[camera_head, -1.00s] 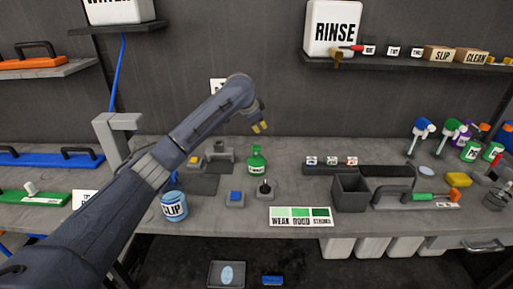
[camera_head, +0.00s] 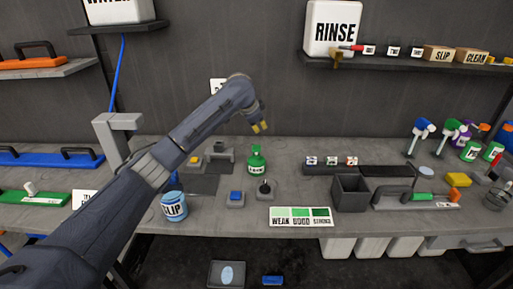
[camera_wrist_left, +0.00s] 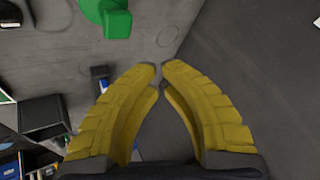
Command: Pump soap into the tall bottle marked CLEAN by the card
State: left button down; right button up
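My left gripper (camera_head: 258,127) hangs in the air above and behind a green bottle (camera_head: 257,162) on the bench. In the left wrist view its yellow fingers (camera_wrist_left: 160,68) nearly meet at the tips with nothing between them. The green bottle has a narrow top and a white label too small to read; a green thing, likely this bottle, shows in the left wrist view (camera_wrist_left: 108,15). I cannot make out a tall bottle marked CLEAN. My right gripper is not in view.
A SLIP tub (camera_head: 174,207) stands near my left forearm. A blue-topped block (camera_head: 235,198) and a small dark-knobbed base (camera_head: 265,190) sit before the green bottle. A dark open box (camera_head: 350,194) is right of the card. Several spray bottles (camera_head: 471,151) stand far right.

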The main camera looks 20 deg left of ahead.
aim_at(256, 148)
pick_arm(q)
jog(key=c, duration=2.1)
grip_release()
grip_shut()
jog(key=r+m, duration=0.1)
jog(key=m, duration=0.4)
jog(key=r+m, duration=0.1)
jog(key=m, duration=0.5)
jog(key=r+m, duration=0.1)
jog(key=m, duration=0.5)
jog(key=shift+a+r+y, duration=0.25)
jog(key=shift+r+y, duration=0.05)
jog(key=shift+r, duration=0.1)
jog(key=shift+f, duration=0.1)
jog(key=shift+f, duration=4.3)
